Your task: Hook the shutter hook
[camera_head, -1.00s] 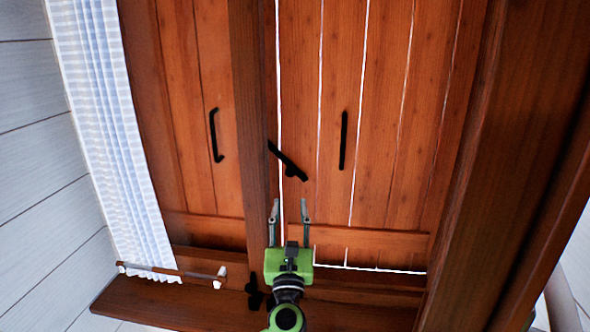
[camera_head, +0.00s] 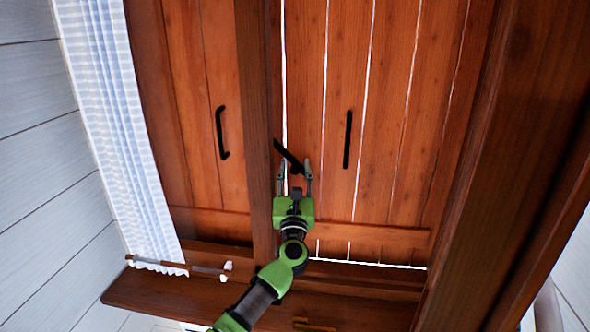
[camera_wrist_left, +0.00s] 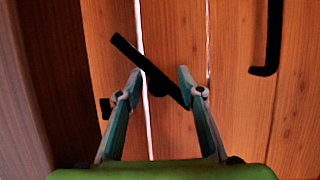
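The black shutter hook (camera_head: 287,153) is a short dark bar lying slantwise across the gap between the two wooden shutters, upper left to lower right. In the left wrist view the hook (camera_wrist_left: 140,62) runs between and just past my fingertips. My left gripper (camera_head: 295,165) is open, its two fingers on either side of the hook's lower part; it also shows in the left wrist view (camera_wrist_left: 160,78). I cannot tell whether a finger touches the hook. A small black piece (camera_wrist_left: 105,107) shows left of the left finger. My right gripper is out of view.
Black handles stand on the left shutter (camera_head: 221,132) and right shutter (camera_head: 347,140). A wooden sill (camera_head: 170,301) runs below. A striped curtain (camera_head: 118,120) hangs at left, and a thin rod (camera_head: 180,265) lies by the sill. A thick wooden post (camera_head: 480,190) stands at right.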

